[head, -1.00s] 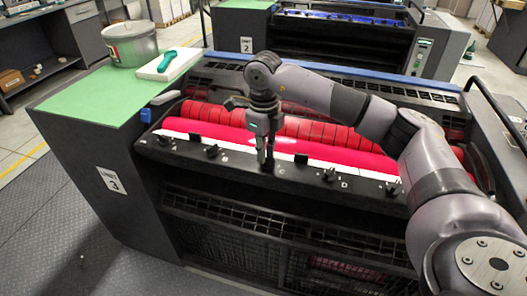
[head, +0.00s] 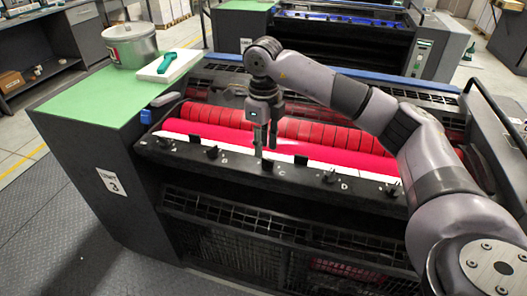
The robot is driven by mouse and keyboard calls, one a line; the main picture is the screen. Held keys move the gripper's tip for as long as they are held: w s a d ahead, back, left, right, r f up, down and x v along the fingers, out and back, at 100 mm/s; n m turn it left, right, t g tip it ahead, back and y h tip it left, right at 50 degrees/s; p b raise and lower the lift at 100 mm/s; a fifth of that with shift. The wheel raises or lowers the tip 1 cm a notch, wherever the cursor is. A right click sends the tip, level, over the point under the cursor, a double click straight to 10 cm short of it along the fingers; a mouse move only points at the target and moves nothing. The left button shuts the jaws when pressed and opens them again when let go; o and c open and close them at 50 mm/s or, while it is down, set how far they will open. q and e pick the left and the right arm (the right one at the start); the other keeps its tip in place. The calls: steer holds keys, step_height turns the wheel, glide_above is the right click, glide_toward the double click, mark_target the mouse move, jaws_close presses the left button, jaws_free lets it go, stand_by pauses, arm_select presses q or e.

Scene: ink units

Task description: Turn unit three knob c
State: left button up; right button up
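Unit three is the near dark machine with a "UNIT 3" label (head: 111,181) on its side. Its front rail carries a row of small black knobs with letters beside them. Knob c (head: 267,165) is near the middle of the rail, left of the letter C. My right gripper (head: 265,153) points down just above and behind knob c. Its two fingers are apart with red showing between them, and nothing is seen between them. The fingers look clear of the knob, though the exact gap is hard to tell. My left gripper is out of view.
Knob b (head: 212,152) and knob d (head: 328,176) stand on either side along the rail. Red rollers (head: 310,131) lie behind it. A tin (head: 131,45) and a white tray (head: 171,66) with a green tool sit on the green top (head: 90,97). Unit two stands behind.

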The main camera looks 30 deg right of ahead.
step_height(320, 180, up, 9)
steer(key=shift+f, duration=0.15)
stand_by(0.5)
